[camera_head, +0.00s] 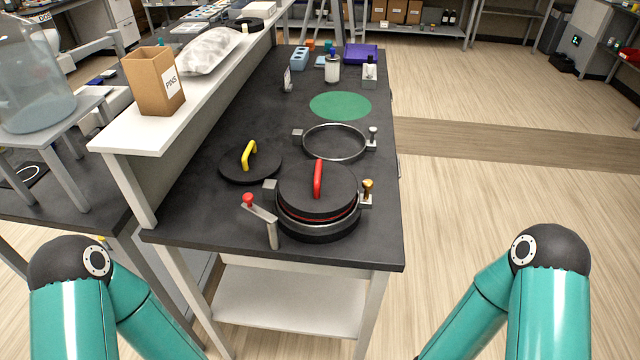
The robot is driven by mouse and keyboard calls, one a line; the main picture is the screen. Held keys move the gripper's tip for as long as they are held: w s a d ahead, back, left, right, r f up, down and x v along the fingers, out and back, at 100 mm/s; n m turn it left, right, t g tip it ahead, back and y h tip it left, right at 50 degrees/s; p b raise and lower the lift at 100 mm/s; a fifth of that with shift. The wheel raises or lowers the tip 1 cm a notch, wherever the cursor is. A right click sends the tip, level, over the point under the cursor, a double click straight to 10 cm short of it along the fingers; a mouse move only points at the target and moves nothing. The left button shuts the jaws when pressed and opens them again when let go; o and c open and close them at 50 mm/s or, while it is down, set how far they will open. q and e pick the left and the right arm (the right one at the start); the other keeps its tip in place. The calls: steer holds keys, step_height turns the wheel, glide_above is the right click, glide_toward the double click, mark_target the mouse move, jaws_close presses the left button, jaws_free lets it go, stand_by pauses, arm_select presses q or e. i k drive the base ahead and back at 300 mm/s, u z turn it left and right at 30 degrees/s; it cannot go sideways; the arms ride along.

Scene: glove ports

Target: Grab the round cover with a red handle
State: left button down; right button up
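The round cover (294,190) is a black disc with an upright red handle (318,178) across its top. It sits on the near metal ring port (338,226) at the front of the black bench, and a thin red line shows beneath its edge. A second black cover (238,173) with a yellow handle (249,154) lies flat on the bench to its left. An open metal ring (335,142) stands behind the red-handled cover. My two teal arms show at the lower left and lower right, in front of the bench. Both grippers are outside the picture.
A red-knobbed lever (262,217) stands at the near ring's left front, and a brass-knobbed clamp (367,192) at its right. A green disc (340,105) and small containers lie farther back.

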mark_target(319, 187)
steer(key=z, duration=1.25)
steer(key=i, duration=0.15)
steer(key=u, duration=2.9)
steer(key=k, duration=1.9)
steer(key=z, duration=0.9)
steer(key=i, duration=1)
steer(key=u, duration=0.1)
